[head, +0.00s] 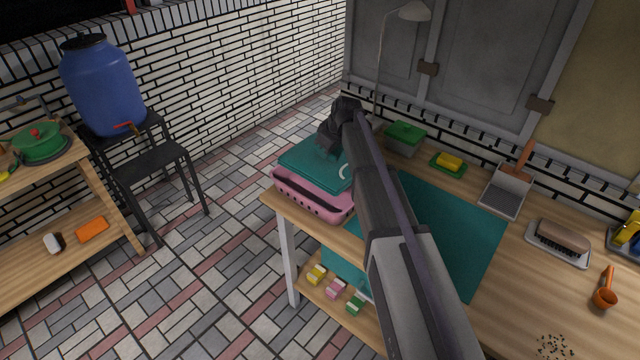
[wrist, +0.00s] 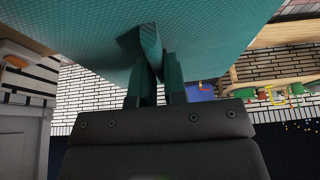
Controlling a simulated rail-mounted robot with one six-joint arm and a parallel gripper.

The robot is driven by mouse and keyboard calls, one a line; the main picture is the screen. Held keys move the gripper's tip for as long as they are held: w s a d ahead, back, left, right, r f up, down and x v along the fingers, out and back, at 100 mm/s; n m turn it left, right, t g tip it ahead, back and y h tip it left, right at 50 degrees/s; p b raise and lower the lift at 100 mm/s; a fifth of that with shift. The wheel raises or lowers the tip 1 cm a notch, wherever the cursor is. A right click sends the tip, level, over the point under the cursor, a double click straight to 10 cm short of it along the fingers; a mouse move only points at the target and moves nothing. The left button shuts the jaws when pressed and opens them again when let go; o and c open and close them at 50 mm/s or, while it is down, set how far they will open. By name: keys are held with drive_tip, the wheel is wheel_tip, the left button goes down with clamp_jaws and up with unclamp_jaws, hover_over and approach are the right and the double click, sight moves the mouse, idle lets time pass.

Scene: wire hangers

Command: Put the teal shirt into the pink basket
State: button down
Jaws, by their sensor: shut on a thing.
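The teal shirt (head: 306,164) is a folded flat piece directly over the pink basket (head: 318,200) at the left end of the table in the head view. I cannot tell whether it rests on the rim or hangs just above it. My gripper (head: 330,143) is at the shirt's far right part, mostly hidden by my own wrist. In the wrist view the teal cloth (wrist: 100,40) fills the upper part, and my gripper (wrist: 152,85) is shut on a pinched fold of it. The basket's inside is hidden under the shirt.
A teal mat (head: 450,225) lies on the wooden table (head: 520,270) right of the basket. A green-lidded container (head: 404,138), a yellow sponge on a green dish (head: 449,162), a dustpan (head: 505,192) and a brush (head: 562,238) stand along the back. A lamp (head: 381,60) rises behind.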

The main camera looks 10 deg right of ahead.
drive_tip(key=shift+f+b, duration=3.85)
drive_tip(key=shift+f, duration=0.95)
drive_tip(key=c, duration=1.2)
unclamp_jaws()
drive_tip(key=shift+r, duration=0.1)
drive_tip(key=shift+o, duration=0.2)
